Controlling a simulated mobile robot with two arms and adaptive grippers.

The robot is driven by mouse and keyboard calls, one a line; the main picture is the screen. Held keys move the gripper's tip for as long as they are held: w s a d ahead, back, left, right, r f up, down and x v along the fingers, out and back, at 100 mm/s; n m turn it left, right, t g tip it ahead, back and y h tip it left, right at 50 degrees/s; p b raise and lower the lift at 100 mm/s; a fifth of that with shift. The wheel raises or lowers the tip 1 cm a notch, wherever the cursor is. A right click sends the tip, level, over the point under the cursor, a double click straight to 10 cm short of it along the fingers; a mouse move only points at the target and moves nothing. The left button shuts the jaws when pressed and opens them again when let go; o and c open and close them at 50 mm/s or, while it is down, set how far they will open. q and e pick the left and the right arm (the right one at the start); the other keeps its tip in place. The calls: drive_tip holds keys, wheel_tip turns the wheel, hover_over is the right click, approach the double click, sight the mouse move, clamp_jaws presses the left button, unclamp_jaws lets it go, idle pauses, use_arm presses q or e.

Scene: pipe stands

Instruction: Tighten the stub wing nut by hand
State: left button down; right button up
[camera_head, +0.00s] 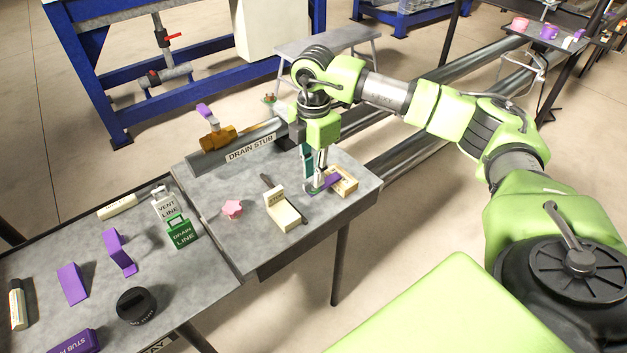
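The drain stub (237,147) is a grey pipe with a "DRAIN STUB" label, lying on the grey table. An orange valve (217,137) with a purple handle (205,111) sits on it. I cannot clearly make out a wing nut on the stub. My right gripper (315,187) points straight down in front of the stub, low over the table. A small purple piece (331,180) shows right beside its fingertips, at a tan block (344,182). Whether the fingers touch or hold the purple piece is too small to tell. My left gripper is out of view.
A pink star-shaped knob (232,209) and a cream labelled block (280,209) lie on the table. Large pipes (425,134) run behind the table.

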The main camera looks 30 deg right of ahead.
wheel_tip(320, 180, up, 6)
drive_tip(key=p, duration=0.4)
drive_tip(key=shift+r, duration=0.1)
idle(0.4)
